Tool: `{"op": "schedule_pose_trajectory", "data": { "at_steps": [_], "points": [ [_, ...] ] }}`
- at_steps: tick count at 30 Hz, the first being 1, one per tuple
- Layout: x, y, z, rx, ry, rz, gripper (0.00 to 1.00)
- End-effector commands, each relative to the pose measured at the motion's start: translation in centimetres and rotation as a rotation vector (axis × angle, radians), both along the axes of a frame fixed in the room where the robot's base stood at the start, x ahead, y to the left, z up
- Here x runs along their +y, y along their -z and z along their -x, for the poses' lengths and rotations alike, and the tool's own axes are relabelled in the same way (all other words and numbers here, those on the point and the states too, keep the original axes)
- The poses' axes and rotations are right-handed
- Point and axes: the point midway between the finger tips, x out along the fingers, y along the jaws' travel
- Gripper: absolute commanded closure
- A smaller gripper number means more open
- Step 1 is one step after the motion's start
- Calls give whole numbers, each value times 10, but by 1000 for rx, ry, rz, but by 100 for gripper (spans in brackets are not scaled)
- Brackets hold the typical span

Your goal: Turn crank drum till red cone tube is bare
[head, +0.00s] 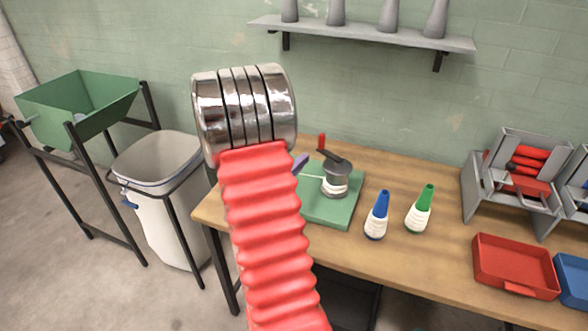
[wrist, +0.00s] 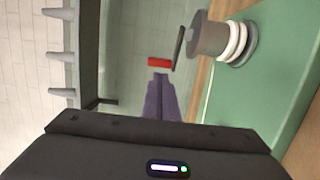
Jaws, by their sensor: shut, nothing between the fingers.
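The crank drum (head: 337,171) stands on a green board (head: 318,211) on the bench, with white yarn (head: 334,188) wound low on it. Its dark crank arm carries an upright red handle (head: 321,143). The wrist view also shows the drum (wrist: 207,38), yarn (wrist: 235,42) and red handle (wrist: 159,62). My purple gripper (wrist: 160,77) is shut and empty, its tips right by the handle; whether they touch it I cannot tell. In the head view my gripper (head: 301,163) shows only as a purple sliver beside my red arm. I cannot make out a red cone tube; my arm hides part of the bench.
A blue cone (head: 377,215) and a green cone (head: 419,210), both with white yarn, stand right of the board. A red tray (head: 514,266) and a grey rack (head: 476,180) with red pieces are farther right. A wall shelf (head: 365,33) holds grey cones. A white bin (head: 165,215) stands left.

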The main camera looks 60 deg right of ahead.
Motion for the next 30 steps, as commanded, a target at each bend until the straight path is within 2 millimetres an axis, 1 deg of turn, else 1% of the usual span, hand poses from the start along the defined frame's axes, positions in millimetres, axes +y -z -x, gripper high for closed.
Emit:
{"op": "schedule_pose_trajectory", "data": {
  "at_steps": [1,9,15,20,30],
  "points": [
    [-9,1,1,0,3,-1,100],
    [-50,0,3,0,3,0,100],
    [-73,0,3,0,1,0,100],
    [-81,0,3,1,0,-1,100],
    [-81,0,3,1,0,-1,100]
  ]
}}
